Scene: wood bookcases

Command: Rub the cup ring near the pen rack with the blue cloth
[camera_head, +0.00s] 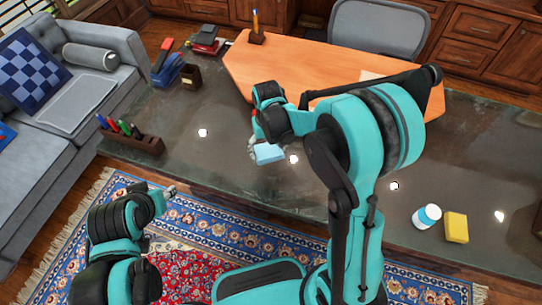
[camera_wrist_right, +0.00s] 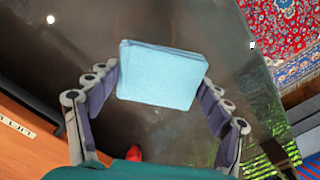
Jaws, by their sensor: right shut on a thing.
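The light blue cloth (camera_head: 268,154) is a folded pad held above the dark stone desk top. My right gripper (camera_head: 256,148) is shut on it, and the right wrist view shows the cloth (camera_wrist_right: 160,75) between the two fingers. The pen rack (camera_head: 132,141), a dark brown block with several coloured pens, stands at the desk's left front edge, left of the cloth and apart from it. I cannot make out the cup ring in either view. My left gripper (camera_head: 168,191) is low in front of the desk, too small to tell if it is open.
Bright spots (camera_head: 203,133) look like reflections on the bare stone (camera_head: 195,150) between rack and cloth.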

